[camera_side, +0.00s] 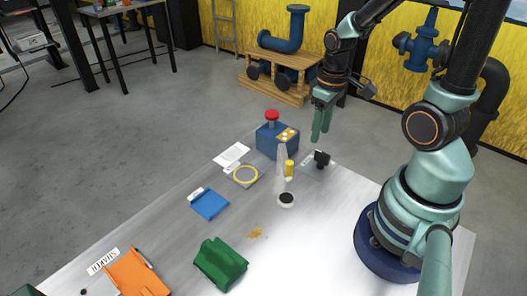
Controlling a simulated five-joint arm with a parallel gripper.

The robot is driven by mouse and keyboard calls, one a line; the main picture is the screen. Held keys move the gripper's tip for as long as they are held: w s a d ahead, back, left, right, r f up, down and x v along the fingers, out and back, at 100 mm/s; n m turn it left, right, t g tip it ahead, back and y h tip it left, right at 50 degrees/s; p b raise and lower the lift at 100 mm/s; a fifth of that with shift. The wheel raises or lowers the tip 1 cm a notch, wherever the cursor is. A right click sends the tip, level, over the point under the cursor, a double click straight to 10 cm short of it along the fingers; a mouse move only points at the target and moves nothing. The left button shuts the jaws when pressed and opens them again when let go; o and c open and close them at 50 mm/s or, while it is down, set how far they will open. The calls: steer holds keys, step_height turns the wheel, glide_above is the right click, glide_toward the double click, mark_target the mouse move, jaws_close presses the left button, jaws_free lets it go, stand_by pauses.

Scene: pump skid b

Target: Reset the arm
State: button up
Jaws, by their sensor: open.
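My gripper (321,128) hangs from my arm at the upper right of the side view, fingers pointing down. It is open and I see nothing between its fingers. It is above the far right part of the grey table (310,250), apart from the things on it. A small black object (321,159) stands on the table below it. A blue box with a red knob (272,138) stands to its left.
A yellow cylinder (289,168) and a pale cone (281,160) stand near the blue box. A yellow ring (246,174), a blue tray (209,204), a green object (220,263) and an orange tray (138,275) lie on the table. The near right tabletop is clear.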

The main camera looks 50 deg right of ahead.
steer(key=w+a+r+t, duration=0.1)
steer(key=a+r+t, duration=0.1)
steer(key=a+r, duration=0.2)
steer(key=w+a+r+t, duration=0.1)
steer(key=a+r+t, duration=0.2)
steer(key=r, duration=0.7)
steer(key=shift+w+a+r, duration=0.35)
steer(key=shift+a+r, duration=0.05)
steer(key=shift+a, duration=0.65)
